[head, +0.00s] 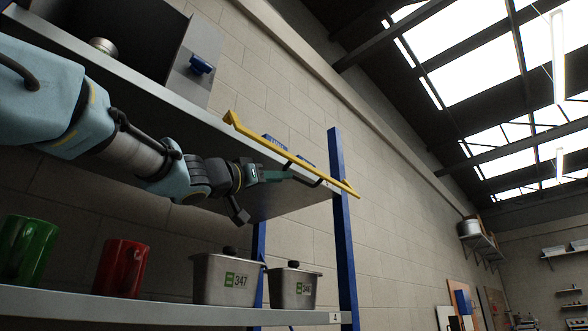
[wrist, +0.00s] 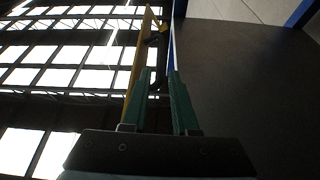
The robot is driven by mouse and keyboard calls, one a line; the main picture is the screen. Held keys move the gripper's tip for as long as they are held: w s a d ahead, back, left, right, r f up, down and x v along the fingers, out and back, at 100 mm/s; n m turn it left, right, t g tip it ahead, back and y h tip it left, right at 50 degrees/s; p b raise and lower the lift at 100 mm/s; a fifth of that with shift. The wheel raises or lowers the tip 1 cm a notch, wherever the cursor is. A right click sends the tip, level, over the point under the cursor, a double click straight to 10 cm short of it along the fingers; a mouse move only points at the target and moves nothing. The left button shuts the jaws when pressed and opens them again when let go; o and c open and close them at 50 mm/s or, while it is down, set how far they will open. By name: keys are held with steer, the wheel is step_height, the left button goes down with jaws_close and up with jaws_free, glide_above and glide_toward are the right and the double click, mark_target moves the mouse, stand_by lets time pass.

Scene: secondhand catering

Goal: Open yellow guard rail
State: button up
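The yellow guard rail (head: 262,140) runs along the front edge of the upper shelf in the head view, slanting down to the right near the blue post. It also shows in the wrist view (wrist: 137,66), rising at the upper middle. A dark handle (head: 308,181) is fixed to the rail; in the wrist view the handle (wrist: 157,42) stands beyond and between my fingertips. My gripper (head: 288,173) is at the rail beside this handle. Its green fingers (wrist: 160,76) are apart, with a gap between them. I cannot tell whether they touch the handle.
The upper shelf (head: 130,88) holds a dark box and a round metal item. On the lower shelf (head: 170,306), below my arm, stand a green mug (head: 30,250), a red mug (head: 121,268) and two lidded metal containers (head: 224,279). A blue post (head: 343,240) stands at right.

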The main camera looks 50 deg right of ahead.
steer(key=p+x, duration=0.2)
steer(key=x, duration=0.2)
steer(key=shift+d+r, duration=0.2)
steer(key=shift+r, duration=0.1)
steer(key=shift+s+d+r+p, duration=0.1)
steer(key=shift+d+p, duration=0.5)
steer(key=shift+d, duration=0.15)
jaws_close()
stand_by(0.6)
